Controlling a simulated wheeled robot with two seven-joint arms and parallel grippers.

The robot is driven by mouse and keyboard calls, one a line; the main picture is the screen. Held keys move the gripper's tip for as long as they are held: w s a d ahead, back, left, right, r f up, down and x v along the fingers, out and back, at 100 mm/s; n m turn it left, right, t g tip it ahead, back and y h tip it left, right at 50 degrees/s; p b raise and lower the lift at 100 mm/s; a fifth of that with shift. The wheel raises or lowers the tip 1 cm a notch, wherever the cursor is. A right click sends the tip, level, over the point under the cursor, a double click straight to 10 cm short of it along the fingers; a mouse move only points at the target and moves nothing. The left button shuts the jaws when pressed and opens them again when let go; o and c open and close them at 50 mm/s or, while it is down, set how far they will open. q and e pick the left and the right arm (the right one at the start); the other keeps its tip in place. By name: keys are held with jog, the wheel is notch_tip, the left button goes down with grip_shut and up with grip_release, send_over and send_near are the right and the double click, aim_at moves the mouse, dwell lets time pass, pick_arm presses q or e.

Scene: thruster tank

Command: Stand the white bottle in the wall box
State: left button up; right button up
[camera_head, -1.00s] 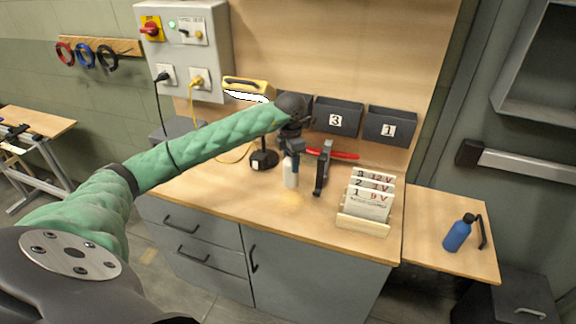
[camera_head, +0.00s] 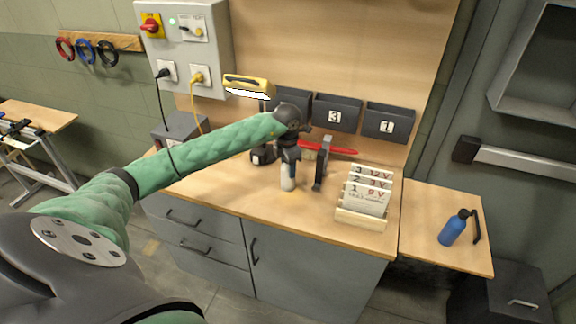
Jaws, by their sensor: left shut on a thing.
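The white bottle (camera_head: 287,184) is upright over the middle of the workbench, its upper part hidden by my left gripper (camera_head: 289,165). That gripper points down and is shut on the bottle. I cannot tell whether the bottle's base touches the bench top. Dark open-topped boxes hang on the wooden back panel: one marked 3 (camera_head: 336,114), one marked 1 (camera_head: 389,123), and a third (camera_head: 293,99) partly hidden behind my left arm. My right gripper is out of view.
A black upright tool (camera_head: 321,166) stands just right of the bottle, with a dark-based object (camera_head: 262,155) to its left. A card rack (camera_head: 361,217) is at front right. The front middle of the bench is clear.

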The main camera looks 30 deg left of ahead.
pick_arm(q)
jog(key=o, duration=1.1)
jog(key=shift+f, duration=0.1)
